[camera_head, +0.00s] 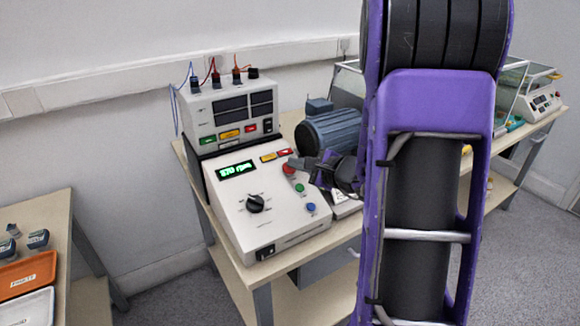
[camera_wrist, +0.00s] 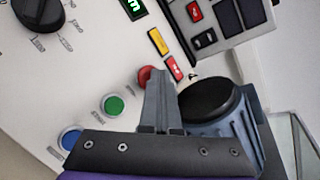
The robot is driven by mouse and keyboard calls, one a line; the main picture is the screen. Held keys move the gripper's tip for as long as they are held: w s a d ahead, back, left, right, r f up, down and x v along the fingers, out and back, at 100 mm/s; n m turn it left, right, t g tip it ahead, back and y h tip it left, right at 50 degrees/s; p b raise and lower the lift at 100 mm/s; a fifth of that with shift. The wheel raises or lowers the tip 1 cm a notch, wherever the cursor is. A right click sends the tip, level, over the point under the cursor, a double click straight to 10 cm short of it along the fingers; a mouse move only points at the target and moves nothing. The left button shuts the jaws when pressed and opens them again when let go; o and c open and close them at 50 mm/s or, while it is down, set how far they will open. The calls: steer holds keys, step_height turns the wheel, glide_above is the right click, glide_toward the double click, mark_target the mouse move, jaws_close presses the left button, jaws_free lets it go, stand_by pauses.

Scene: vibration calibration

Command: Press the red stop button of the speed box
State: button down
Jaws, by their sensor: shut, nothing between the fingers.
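The speed box (camera_head: 235,205) is a white sloped box on the bench, with a green display reading about 870 rpm and a black knob (camera_head: 256,203). Its red stop button (camera_head: 289,170) shows at the upper right of the panel, above a green button (camera_head: 299,188) and a blue button (camera_head: 311,208). In the wrist view the red button (camera_wrist: 145,75) is partly hidden behind my fingertips. My gripper (camera_head: 295,163) is shut and empty, its tips (camera_wrist: 159,77) right at the red button. I cannot tell whether they touch it.
A second white instrument (camera_head: 230,112) with cables stands behind the speed box. A blue-grey motor (camera_head: 335,128) sits close on the right, beside my gripper. A side table (camera_head: 62,230) with trays is at the left. The bench (camera_head: 285,268) has a narrow bare front edge.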

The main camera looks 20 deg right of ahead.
steer(key=shift+r, duration=0.1)
steer(key=shift+s+r, duration=0.35)
steer(key=shift+r, duration=0.3)
steer(key=shift+p, duration=0.3)
steer(key=r, duration=0.1)
steer(key=s+r+p, duration=0.1)
steer(key=r, duration=0.1)
steer(key=s+r+p, duration=0.1)
steer(key=shift+d+r, duration=0.2)
steer(key=shift+d, duration=0.05)
steer(key=shift+r, duration=0.1)
stand_by(0.4)
